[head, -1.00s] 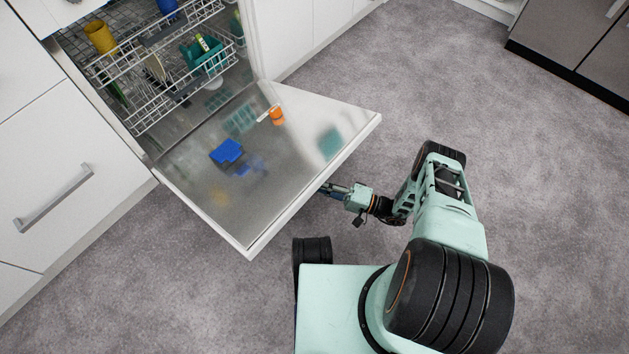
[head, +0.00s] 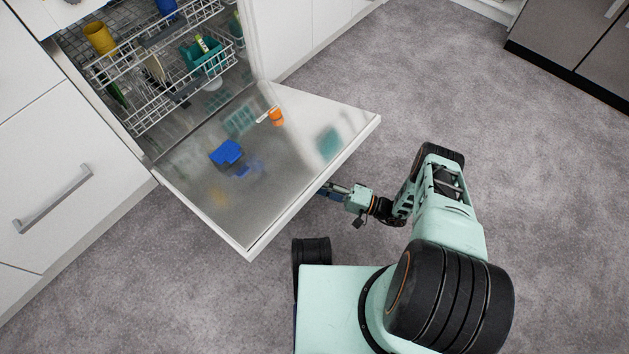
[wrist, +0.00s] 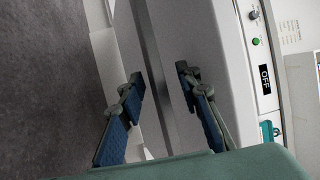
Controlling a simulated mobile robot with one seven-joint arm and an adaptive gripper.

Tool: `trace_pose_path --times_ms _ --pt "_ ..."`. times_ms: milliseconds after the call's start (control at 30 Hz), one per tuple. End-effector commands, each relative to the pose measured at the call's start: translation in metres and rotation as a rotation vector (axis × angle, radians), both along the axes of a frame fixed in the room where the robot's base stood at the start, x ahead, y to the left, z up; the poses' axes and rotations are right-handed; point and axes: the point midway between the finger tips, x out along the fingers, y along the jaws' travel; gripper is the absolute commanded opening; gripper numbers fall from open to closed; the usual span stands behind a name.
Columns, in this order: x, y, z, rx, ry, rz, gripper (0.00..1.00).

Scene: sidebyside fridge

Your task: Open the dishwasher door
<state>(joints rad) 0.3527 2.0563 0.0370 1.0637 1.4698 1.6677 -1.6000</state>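The dishwasher door (head: 280,200) hangs lowered, close to level, with its shiny inner side up in the head view. My gripper (head: 330,188) reaches the underside of the door near its outer edge, and the fingertips are partly hidden by the door there. In the wrist view my gripper (wrist: 160,76) has its two blue-padded fingers apart. A long grey bar (wrist: 160,55), seemingly the door handle, runs between them. I cannot see clear contact of either finger with the bar.
A rack (head: 165,65) with dishes shows inside the dishwasher. A drawer handle (head: 53,198) is on the cabinet at left. A pale panel (wrist: 257,50) with a green button and an "OFF" display shows in the wrist view. Carpet at right is free.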

Motion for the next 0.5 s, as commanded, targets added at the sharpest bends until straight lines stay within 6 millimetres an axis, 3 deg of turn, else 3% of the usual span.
trace_pose_path --times_ms 167,500 --pt "0.002 -0.001 0.013 0.000 -0.002 -0.002 0.31" --pt "0.002 -0.002 0.062 0.007 -0.005 -0.003 0.31"
